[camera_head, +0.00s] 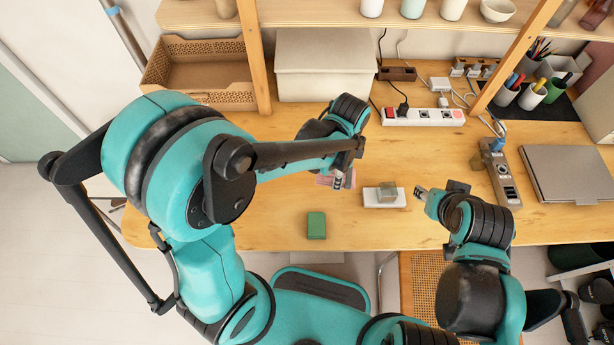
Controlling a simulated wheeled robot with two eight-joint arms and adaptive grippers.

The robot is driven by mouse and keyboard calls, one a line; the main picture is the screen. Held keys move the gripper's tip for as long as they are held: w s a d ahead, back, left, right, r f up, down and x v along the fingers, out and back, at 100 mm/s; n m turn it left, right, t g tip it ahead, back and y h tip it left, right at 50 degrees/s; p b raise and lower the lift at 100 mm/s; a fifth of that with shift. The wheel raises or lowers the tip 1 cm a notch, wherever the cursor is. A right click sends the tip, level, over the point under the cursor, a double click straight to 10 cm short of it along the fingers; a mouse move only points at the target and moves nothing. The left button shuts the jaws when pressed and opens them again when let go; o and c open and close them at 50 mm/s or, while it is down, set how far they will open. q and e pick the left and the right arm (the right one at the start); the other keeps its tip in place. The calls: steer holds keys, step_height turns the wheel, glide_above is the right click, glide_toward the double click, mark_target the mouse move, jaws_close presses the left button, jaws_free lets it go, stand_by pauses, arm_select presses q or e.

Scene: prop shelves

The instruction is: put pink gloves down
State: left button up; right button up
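A green box (316,225) stands near the front edge. A white bin (325,85), a woven basket (205,75) and a power strip (422,117) are at the back. A laptop (570,172) and a second power strip (500,175) lie at the right.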

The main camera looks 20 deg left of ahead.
arm_select(q)
steer(key=shift+s+d+f+m, duration=0.15)
steer(key=shift+s+d+m, duration=0.6)
steer(key=shift+m, duration=0.45)
steer(key=b, duration=0.4)
glide_above(310, 179)
step_height(310, 179, down, 7)
steer(key=shift+s, duration=0.1)
steer(key=shift+f+b, duration=0.7)
steer(key=shift+f, duration=1.3)
steer(key=o, duration=1.1)
steer(key=shift+f, duration=0.1)
